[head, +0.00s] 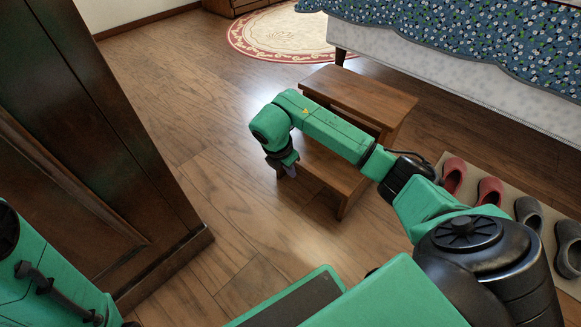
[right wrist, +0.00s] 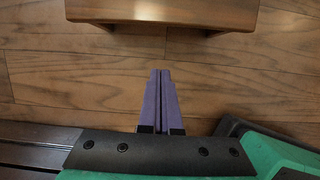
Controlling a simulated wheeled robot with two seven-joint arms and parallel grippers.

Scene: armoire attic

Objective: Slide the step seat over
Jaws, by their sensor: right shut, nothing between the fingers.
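The step seat (head: 362,92) is a brown wooden two-step stool on the floor in the middle of the head view. Its upper step is toward the bed and its lower step is partly hidden by my right arm. My right gripper (head: 289,171) points down at the left end of the lower step. In the right wrist view, its purple fingers (right wrist: 160,74) are shut together and empty. The edge of the step seat (right wrist: 163,12) crosses the top there, with floor showing between it and the fingertips. My left gripper is out of view.
A dark wooden armoire (head: 95,150) stands at the left. A bed (head: 450,50) is at the upper right, with a round rug (head: 275,38) behind. Red and grey clogs sit on a beige mat (head: 443,160) at the right. Floor (head: 200,120) between armoire and stool is clear.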

